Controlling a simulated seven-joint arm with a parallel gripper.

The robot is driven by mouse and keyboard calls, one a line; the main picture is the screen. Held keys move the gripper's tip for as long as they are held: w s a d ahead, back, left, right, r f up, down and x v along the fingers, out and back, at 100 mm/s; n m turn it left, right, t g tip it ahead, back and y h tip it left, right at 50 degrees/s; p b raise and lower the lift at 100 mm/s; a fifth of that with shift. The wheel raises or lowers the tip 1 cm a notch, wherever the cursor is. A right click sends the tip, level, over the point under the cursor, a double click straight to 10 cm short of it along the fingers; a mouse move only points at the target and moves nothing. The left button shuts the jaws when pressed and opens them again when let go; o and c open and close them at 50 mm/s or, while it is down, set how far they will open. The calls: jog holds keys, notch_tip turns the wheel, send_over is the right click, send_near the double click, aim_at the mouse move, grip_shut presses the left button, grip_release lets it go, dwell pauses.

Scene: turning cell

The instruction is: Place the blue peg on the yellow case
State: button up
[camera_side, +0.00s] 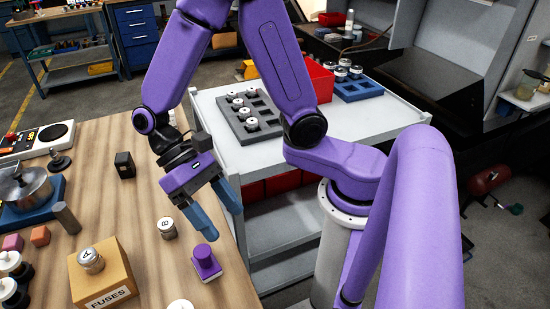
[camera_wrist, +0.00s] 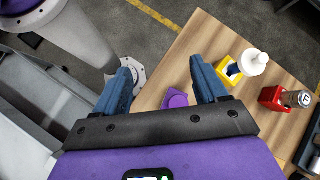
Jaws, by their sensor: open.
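My gripper (camera_side: 217,222) is open and empty, with blue fingers pointing down over the table's right edge. It also shows in the wrist view (camera_wrist: 161,68). In the wrist view a small yellow case (camera_wrist: 225,76) stands right of the fingers, beside a white spool-like piece. A dark blue part (camera_wrist: 233,70) shows in the yellow case; I cannot tell whether it is the blue peg. No separate blue peg can be made out in either view. The yellow case cannot be made out in the side view.
A purple block (camera_side: 206,262) stands close below my fingers. Jar B (camera_side: 167,228) stands left of it. A tan FUSES box (camera_side: 103,274) carries jar A (camera_side: 90,260). In the wrist view a red holder (camera_wrist: 272,98) sits far right. A white cart (camera_side: 300,140) stands beyond the table.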

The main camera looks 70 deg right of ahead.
jog(key=s+d+r+n+t+h, duration=0.1)
jog(key=s+d+n+t, duration=0.1)
jog(key=d+n+t, duration=0.2)
jog(key=s+d+r+n+t+h, duration=0.1)
jog(key=s+d+r+n+t, duration=0.1)
jog(key=d+n, duration=0.6)
jog(key=s+d+t, duration=0.1)
jog(key=t, duration=0.1)
jog(key=shift+s+d+n+t, duration=0.25)
jog(key=shift+d+n+t, duration=0.05)
jog(key=shift+d, duration=0.05)
